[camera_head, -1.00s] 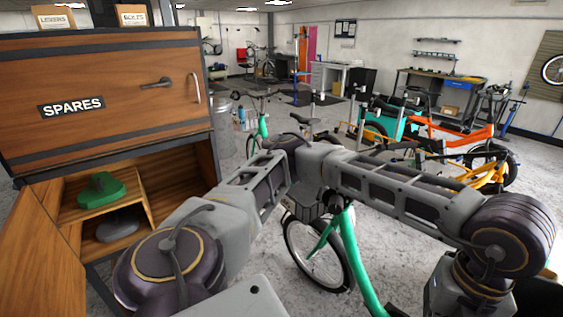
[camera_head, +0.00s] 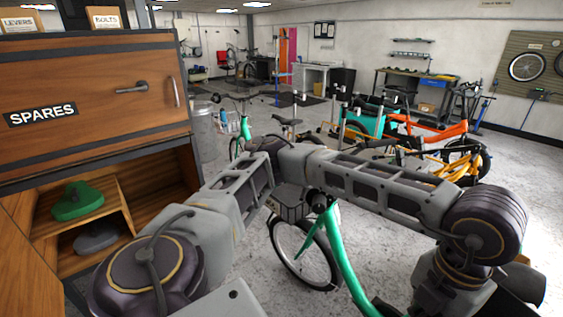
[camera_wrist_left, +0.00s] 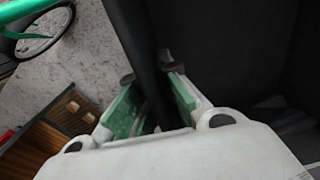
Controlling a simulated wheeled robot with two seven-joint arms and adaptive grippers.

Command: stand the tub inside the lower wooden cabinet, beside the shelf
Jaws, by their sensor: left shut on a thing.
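The lower wooden cabinet (camera_head: 172,190) stands open at the left in the head view, below the SPARES front. Inside it is a small shelf (camera_head: 115,199). My left gripper (camera_wrist_left: 157,100) has green-padded fingers and is shut on the wall or rim of a large dark thing, likely the tub (camera_wrist_left: 225,45). This dark thing fills the upper right of the left wrist view; its full shape is cut off. The cabinet lies apart from the gripper, at the lower left there. The gripper and tub are not visible in the head view. My right gripper is not in view.
A green object (camera_head: 77,203) lies on the shelf and a grey one (camera_head: 97,238) sits under it. A green bike (camera_head: 335,245) stands close by, partly behind my arm. A grey bin (camera_head: 203,135) stands beside the cabinet. Open floor (camera_head: 520,165) shows at the right.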

